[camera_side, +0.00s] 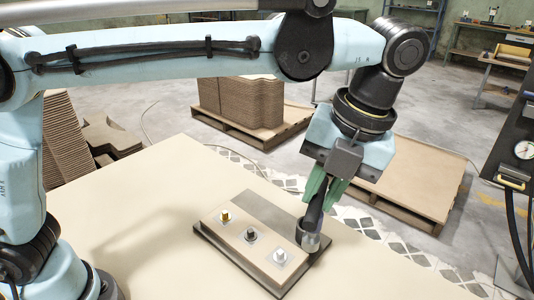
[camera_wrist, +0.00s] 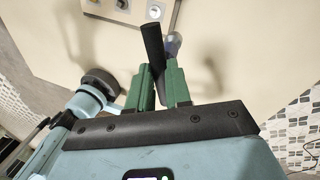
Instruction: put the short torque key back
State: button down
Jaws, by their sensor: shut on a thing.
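My gripper (camera_side: 323,190) has green fingers, shut on a dark, tapered tool, which I take to be the short torque key (camera_side: 314,216). The key points down, slightly tilted, at the right end of a board (camera_side: 262,213). Around or below its lower end is a grey metal cylinder (camera_side: 308,238); I cannot tell whether this is part of the key or a holder. In the wrist view the dark key (camera_wrist: 152,48) stands between the green fingers (camera_wrist: 160,85), with a bluish rounded part behind it. Whether the key touches the board is unclear.
The board carries a gold stud (camera_side: 225,216), a dark stud (camera_side: 250,234) and a silver stud (camera_side: 280,256) in a row left of the key. The pale table (camera_side: 130,205) around it is clear. Stacked brown boards (camera_side: 240,102) stand on a pallet beyond the table.

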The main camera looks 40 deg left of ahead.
jog(key=shift+w+f, duration=0.25)
jog(key=shift+w, duration=0.05)
jog(key=w+a+f, duration=0.6)
jog(key=w+f, duration=0.2)
jog(key=f, duration=0.2)
jog(key=shift+w+f, duration=0.2)
jog(key=shift+w, duration=0.15)
jog(key=shift+f, duration=0.15)
jog(key=c, duration=1.1)
grip_release()
jog(key=shift+o, duration=0.2)
